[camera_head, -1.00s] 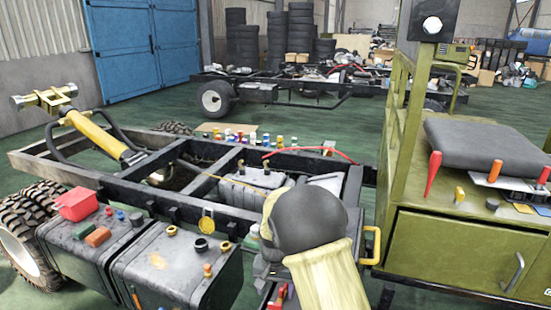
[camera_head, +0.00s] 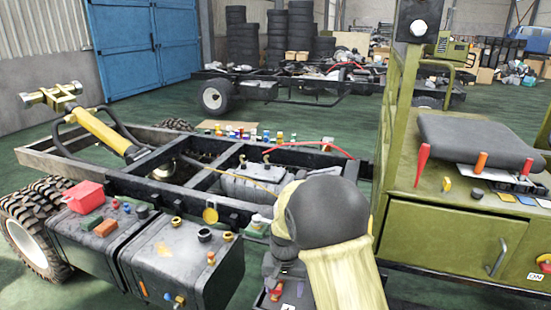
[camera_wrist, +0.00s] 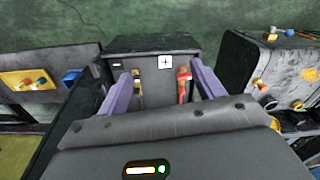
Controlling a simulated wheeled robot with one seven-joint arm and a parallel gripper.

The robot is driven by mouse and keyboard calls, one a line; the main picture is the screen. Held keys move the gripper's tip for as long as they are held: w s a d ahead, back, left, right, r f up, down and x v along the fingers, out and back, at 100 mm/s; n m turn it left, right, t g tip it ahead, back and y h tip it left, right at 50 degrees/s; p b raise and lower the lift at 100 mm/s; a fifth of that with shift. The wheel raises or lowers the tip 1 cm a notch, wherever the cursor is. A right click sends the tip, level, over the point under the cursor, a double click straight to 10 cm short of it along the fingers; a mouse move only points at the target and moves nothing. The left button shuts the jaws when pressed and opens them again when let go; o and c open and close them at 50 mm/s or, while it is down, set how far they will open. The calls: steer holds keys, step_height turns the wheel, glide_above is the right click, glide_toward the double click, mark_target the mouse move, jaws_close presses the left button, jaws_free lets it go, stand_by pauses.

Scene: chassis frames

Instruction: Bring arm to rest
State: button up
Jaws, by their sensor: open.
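My arm (camera_head: 328,212) shows in the head view, bent with a dark rounded joint up at the middle and a pale yellow link running down to the bottom edge. My gripper (camera_wrist: 160,80) shows in the wrist view as two purple fingers set wide apart with nothing held between them. Beyond the fingers is a dark box (camera_wrist: 150,48) with a white plus-marked label on its face. A yellow-topped item and a red-handled item show at this box, close to the fingers in the picture; I cannot tell whether they touch.
A black vehicle frame (camera_head: 105,185) stretches across the left and middle. Dark tanks (camera_head: 160,268) sit at its near side, with a red tray (camera_head: 84,195) on top. A green cabinet (camera_head: 440,236) stands close on the right. Green floor (camera_head: 60,150) is open farther back.

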steer(key=s+d+r+n+t+p, duration=0.1)
steer(key=s+d+r+p, duration=0.3)
steer(key=s+d+r, duration=0.2)
steer(key=s+d+r+t+p, duration=0.1)
steer(key=s+d+r+p, duration=0.3)
steer(key=s+d+r, duration=0.3)
steer(key=s+r, duration=0.3)
steer(key=s, duration=0.1)
steer(key=shift+s+n, duration=0.4)
steer(key=shift+r, duration=0.1)
